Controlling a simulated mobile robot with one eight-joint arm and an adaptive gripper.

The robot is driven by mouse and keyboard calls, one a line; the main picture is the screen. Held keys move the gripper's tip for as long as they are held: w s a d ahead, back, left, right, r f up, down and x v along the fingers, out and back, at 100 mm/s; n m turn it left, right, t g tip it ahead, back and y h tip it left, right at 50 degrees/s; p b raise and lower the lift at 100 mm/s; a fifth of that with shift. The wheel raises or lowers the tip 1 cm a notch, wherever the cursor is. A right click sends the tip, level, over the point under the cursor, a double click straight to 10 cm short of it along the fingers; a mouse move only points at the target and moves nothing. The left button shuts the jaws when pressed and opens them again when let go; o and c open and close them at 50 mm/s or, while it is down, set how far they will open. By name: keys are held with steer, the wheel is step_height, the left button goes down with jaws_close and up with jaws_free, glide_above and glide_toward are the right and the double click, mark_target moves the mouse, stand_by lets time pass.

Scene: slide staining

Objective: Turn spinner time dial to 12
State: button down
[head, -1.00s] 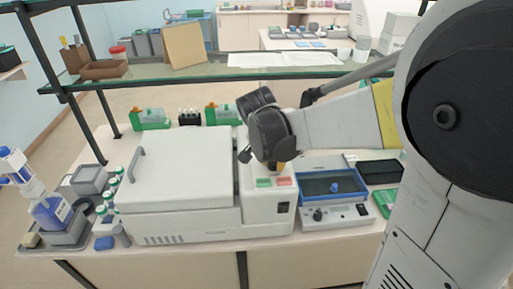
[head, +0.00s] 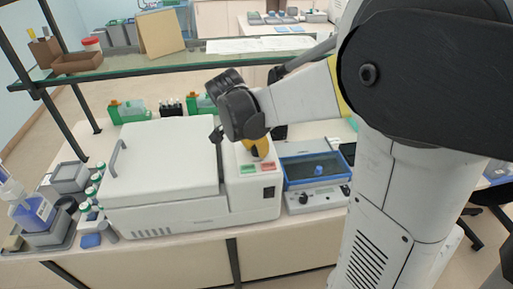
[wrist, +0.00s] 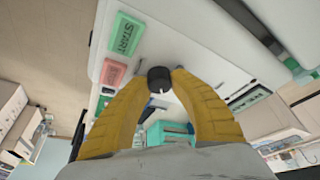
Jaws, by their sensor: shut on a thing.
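The spinner is a large white machine with a closed lid (head: 160,165) and a control panel on its right side (head: 255,192). Its small black time dial (wrist: 159,78) shows in the wrist view, with a pale mark at its lower edge. My gripper (wrist: 162,80) has its two yellow fingers shut on the dial, one on each side. In the head view my gripper (head: 259,151) is over the panel and hides the dial. I cannot read any number around the dial.
A green START button (wrist: 124,34) and a red button (wrist: 113,72) sit beside the dial. A blue-framed device (head: 316,178) stands close on the right. Green racks (head: 128,111) stand behind the spinner, and a glass shelf (head: 200,58) crosses above the back.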

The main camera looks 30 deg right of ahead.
steer(key=c, duration=1.1)
jaws_free()
steer(key=v, duration=1.2)
steer(key=shift+s+d, duration=0.1)
steer(key=s+a+f+n+t+b, duration=0.1)
steer(key=s+f+n+b, duration=0.1)
steer(key=s+a+f+n+t+y+b, duration=0.1)
steer(key=s+f+n+b, duration=0.1)
steer(key=s+f, duration=0.1)
steer(key=s+a+f+n+y+b, duration=0.1)
steer(key=s+f+n+b, duration=0.1)
steer(key=s+f+n, duration=0.1)
steer(key=shift+a+t, duration=0.3)
steer(key=shift+t, duration=0.1)
steer(key=s+a+f+n+t+y+b, duration=0.2)
steer(key=s+a+f+n+t+b, duration=0.1)
steer(key=f+n, duration=0.4)
steer(key=shift+s+a+f+b, duration=0.35)
steer(key=shift+s+b, duration=0.35)
steer(key=shift+s, duration=0.45)
